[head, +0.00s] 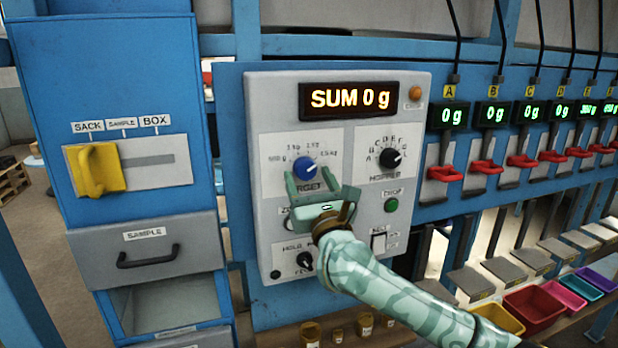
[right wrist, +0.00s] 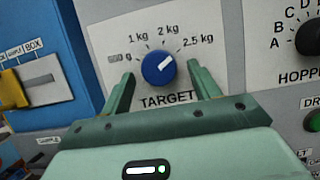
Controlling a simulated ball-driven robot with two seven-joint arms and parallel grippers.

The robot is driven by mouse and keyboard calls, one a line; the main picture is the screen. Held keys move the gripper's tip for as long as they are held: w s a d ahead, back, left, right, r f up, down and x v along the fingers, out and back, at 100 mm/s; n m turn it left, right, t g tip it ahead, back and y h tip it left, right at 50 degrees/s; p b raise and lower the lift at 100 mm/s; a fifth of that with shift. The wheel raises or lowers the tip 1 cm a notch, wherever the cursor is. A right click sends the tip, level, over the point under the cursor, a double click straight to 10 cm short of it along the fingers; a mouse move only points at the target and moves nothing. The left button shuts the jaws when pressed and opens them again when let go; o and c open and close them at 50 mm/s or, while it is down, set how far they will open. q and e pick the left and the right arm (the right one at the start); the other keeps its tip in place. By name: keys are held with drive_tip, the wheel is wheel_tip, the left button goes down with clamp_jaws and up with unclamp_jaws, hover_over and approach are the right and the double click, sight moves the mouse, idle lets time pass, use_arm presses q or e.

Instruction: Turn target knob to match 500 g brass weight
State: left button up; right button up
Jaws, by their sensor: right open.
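The target knob (head: 305,168) is a round blue dial with a white pointer on the grey control panel (head: 422,130). In the right wrist view the target knob (right wrist: 153,76) sits among marks for 1 kg, 2 kg and 2.5 kg, with a blurred mark at left. Its pointer aims up and right, toward the 2.5 kg side. My right gripper (head: 320,188) is open in front of the dial. In the right wrist view its fingers (right wrist: 160,74) stand on either side of the knob, apart from it. Small brass-coloured weights (head: 311,332) stand below the panel; their labels are unreadable. My left gripper is not in view.
The display (head: 361,100) reads SUM 0 g. The hopper knob (head: 391,159) and green drop button (head: 391,205) are right of the target knob. A yellow handle (head: 95,168) and drawer (head: 147,252) are at left. Red-levered stations and coloured bins (head: 535,308) are at right.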

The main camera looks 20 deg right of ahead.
drive_tip(key=shift+w+r, duration=0.1)
drive_tip(key=shift+w, duration=0.05)
drive_tip(key=c, duration=1)
